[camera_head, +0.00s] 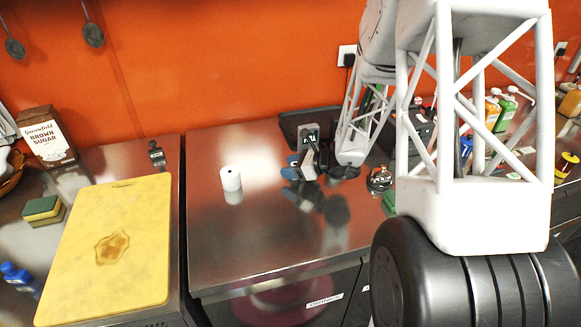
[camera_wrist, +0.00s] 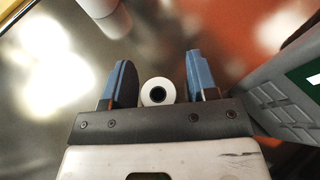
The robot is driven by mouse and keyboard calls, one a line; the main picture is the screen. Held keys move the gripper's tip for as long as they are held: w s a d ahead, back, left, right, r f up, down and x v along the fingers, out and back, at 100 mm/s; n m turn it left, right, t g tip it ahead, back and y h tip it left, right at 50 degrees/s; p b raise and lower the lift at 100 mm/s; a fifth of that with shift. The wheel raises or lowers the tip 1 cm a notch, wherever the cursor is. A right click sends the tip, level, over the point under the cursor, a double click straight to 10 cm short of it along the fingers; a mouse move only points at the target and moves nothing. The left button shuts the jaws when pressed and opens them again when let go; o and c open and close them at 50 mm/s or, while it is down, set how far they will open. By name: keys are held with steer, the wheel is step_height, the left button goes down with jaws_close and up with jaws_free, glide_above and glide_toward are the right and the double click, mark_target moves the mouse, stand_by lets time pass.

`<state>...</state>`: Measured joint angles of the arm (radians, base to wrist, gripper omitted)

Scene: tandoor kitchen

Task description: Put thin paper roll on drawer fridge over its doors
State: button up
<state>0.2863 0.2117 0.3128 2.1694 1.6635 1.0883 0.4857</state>
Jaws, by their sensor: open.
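My gripper (camera_head: 291,167) is open over the steel top (camera_head: 240,240) of the middle counter, with its two blue fingers apart. In the wrist view, a small white roll with a dark core (camera_wrist: 158,84) shows end-on between the fingers (camera_wrist: 158,76); contact with them cannot be told. I cannot make out this roll in the head view. Another white cylinder (camera_wrist: 103,8), cut off by the wrist view's top edge, looks like the upright white roll (camera_head: 231,178) left of my gripper in the head view. The counter front has dark doors, one with a label (camera_head: 324,301).
A display device (camera_head: 309,131) stands right beside my gripper; its grey keypad (camera_wrist: 285,88) shows in the wrist view. A yellow cutting board (camera_head: 120,220) lies on the left counter. Bottles (camera_head: 502,108) stand at the right. The counter's front middle is clear.

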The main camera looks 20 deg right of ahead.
steer(key=shift+r, duration=0.1)
steer(key=shift+s+d+r, duration=0.15)
steer(key=shift+d+r, duration=0.05)
steer(key=shift+d, duration=0.1)
steer(key=shift+v, duration=5.65)
steer(key=s+a+r+n+g+h, duration=0.3)
steer(key=s+a+r+n+g, duration=0.3)
steer(key=s+a+r+n, duration=0.6)
steer(key=s+r+n+h, duration=0.3)
steer(key=s+n, duration=0.3)
steer(key=s, duration=0.3)
steer(key=s+r+n+t+h, duration=0.1)
steer(key=s+r+n+h, duration=0.1)
steer(key=s+n+h, duration=0.3)
steer(key=s+n, duration=0.1)
steer(key=s, duration=0.3)
steer(key=shift+s+r+n, duration=0.3)
steer(key=shift+r, duration=0.05)
